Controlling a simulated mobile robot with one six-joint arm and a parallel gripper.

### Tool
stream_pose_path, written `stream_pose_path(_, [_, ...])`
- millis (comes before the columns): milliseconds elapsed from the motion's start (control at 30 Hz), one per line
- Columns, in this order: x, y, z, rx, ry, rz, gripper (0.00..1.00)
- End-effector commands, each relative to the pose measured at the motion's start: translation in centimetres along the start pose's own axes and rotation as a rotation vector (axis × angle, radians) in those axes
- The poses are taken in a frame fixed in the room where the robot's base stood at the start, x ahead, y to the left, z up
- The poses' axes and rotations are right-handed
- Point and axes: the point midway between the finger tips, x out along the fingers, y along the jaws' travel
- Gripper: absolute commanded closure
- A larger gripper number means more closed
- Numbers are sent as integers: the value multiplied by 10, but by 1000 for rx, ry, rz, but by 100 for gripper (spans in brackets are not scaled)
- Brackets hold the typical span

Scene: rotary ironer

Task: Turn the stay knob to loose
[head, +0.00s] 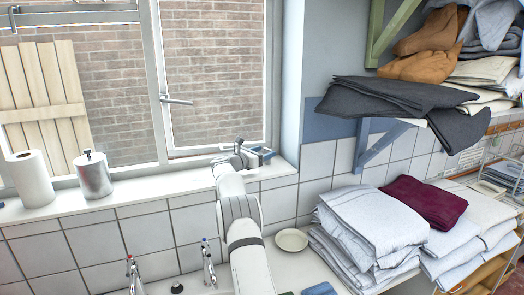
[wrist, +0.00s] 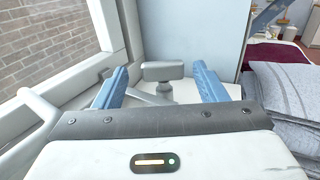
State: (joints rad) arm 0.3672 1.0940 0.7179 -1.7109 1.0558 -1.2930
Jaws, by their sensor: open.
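The stay knob (wrist: 162,71) is a grey bar-shaped head on a short stem in the wrist view, just beyond my fingers. A grey stay arm (wrist: 146,97) runs below it from the window frame side. My gripper (wrist: 160,84) has two blue fingers spread wide, one to each side of the knob in the picture. I cannot tell whether the knob lies between the fingertips or a little past them. The fingers do not appear to touch it. In the head view my gripper (head: 262,155) is at the right end of the window sill, and it and my wrist largely hide the knob there.
The window frame (head: 160,85) with its handle (head: 178,101) is on the left. A paper towel roll (head: 30,178) and a metal canister (head: 93,175) stand on the sill (head: 130,198). Folded linen (head: 370,225) is piled at right, under a shelf with dark cloth (head: 400,97).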

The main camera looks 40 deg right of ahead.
Motion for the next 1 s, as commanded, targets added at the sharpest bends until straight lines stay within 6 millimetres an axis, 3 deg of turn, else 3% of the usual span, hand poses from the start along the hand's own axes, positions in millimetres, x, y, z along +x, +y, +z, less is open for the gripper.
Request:
stream_pose_path(333, [6,-1,0,0,0,-1,35])
stream_pose_path(867, [6,-1,0,1,0,0,77])
stream_pose_path(900, [-11,2,4,-1,0,4,79])
stream_pose_path(1000, [0,2,-1,1,0,6,79])
